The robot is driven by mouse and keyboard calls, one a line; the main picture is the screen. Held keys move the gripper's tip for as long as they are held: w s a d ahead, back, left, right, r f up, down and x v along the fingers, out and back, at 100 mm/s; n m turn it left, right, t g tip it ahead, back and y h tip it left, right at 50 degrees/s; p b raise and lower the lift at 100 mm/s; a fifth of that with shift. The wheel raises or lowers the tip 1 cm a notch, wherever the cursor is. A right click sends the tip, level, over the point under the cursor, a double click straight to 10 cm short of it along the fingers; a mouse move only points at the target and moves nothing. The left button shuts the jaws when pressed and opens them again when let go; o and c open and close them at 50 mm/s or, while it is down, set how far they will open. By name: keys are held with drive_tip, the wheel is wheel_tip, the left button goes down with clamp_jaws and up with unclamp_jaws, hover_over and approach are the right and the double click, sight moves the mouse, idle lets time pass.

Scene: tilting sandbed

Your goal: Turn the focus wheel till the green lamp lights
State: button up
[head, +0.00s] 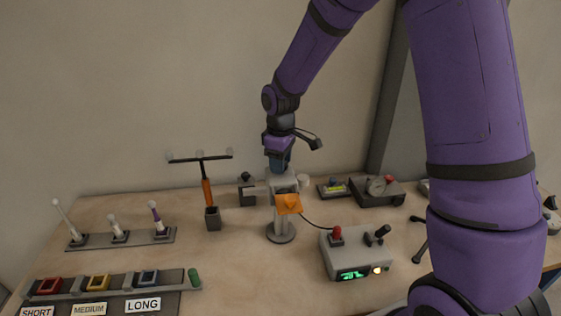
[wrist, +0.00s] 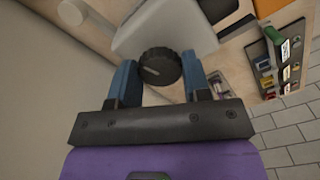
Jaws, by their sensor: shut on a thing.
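The focus wheel (wrist: 158,66) is a black ribbed knob with a pale mark on its face, seen in the wrist view. It sits against the grey head of a stand (head: 281,235), which carries an orange piece (head: 288,204). My gripper (head: 279,165) reaches down onto the stand's top, its blue fingers on either side of the wheel. It is shut on the wheel. In the head view the gripper hides the wheel. A grey box (head: 340,257) in front right has a lit green display (head: 353,275) and a pale yellowish lamp (head: 377,269).
A cable joins the stand to the grey box. Left stand an orange-stemmed post (head: 207,192) and a lever strip (head: 120,240). Labelled coloured switches (head: 98,283) lie at front left. Small devices (head: 378,190) sit behind right. Bare tabletop shows left of the stand.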

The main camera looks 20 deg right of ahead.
drive_tip(key=m, duration=0.5)
drive_tip(key=shift+m, duration=0.4)
drive_tip(key=m, duration=0.5)
drive_tip(key=shift+m, duration=0.3)
drive_tip(key=o, duration=0.9)
drive_tip(key=shift+r, duration=0.1)
wheel_tip(320, 180, up, 11)
drive_tip(key=shift+f, duration=0.2)
